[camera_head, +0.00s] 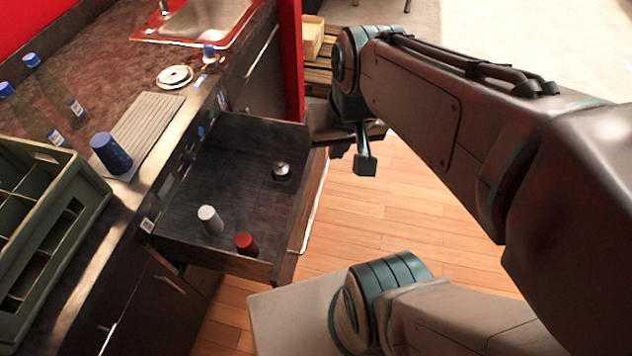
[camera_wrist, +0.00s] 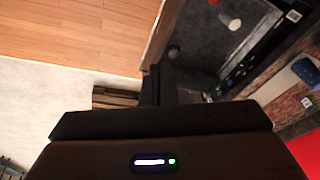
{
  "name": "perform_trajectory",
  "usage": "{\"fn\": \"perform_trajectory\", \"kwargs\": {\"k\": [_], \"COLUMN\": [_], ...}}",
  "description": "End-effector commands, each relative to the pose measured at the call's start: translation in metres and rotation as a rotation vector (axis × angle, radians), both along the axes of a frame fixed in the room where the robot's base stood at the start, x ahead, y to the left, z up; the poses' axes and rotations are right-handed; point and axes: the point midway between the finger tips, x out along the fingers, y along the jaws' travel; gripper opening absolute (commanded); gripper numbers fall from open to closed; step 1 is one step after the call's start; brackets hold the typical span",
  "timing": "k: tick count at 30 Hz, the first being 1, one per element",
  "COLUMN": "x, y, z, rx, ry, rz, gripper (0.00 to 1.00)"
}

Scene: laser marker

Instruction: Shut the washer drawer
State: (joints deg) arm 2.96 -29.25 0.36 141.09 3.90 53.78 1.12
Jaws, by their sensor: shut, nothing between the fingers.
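The washer drawer (camera_head: 235,172) is pulled out from under the counter in the head view. A white cup-like item (camera_head: 210,219), a red one (camera_head: 246,244) and a small round metal item (camera_head: 282,171) are inside it. My gripper (camera_head: 345,152) is just outside the drawer's front panel, near its far corner; I cannot tell whether it touches the panel. In the wrist view the shut fingers (camera_wrist: 160,86) are beside the drawer front (camera_wrist: 165,28), with part of the drawer interior (camera_wrist: 210,40) on the right. Nothing shows between the fingers.
The counter holds a green crate (camera_head: 62,160), clear bottles with blue caps (camera_head: 60,95), a blue cup (camera_head: 110,153) on a ribbed mat (camera_head: 155,120), and a sink (camera_head: 195,18). A wooden pallet (camera_head: 318,72) stands beyond the drawer. Wooden floor (camera_head: 390,205) lies open in front.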

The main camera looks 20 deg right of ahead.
Motion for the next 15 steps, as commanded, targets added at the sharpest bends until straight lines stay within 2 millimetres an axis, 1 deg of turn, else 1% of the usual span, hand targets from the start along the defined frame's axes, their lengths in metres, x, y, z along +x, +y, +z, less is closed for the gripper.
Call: {"fn": "perform_trajectory", "kwargs": {"k": [1, 3, 11, 15], "x": [0.005, 0.013, 0.046, 0.068], "y": [-0.001, -0.002, -0.006, -0.012], "z": [-0.024, -0.046, -0.121, -0.162], "rx": [0.036, 0.099, 0.36, 0.514], "ry": [0.05, 0.123, 0.377, 0.501], "rz": [-0.049, -0.124, -0.406, -0.555], "gripper": [0.0, 0.0, 0.0, 0.0]}}
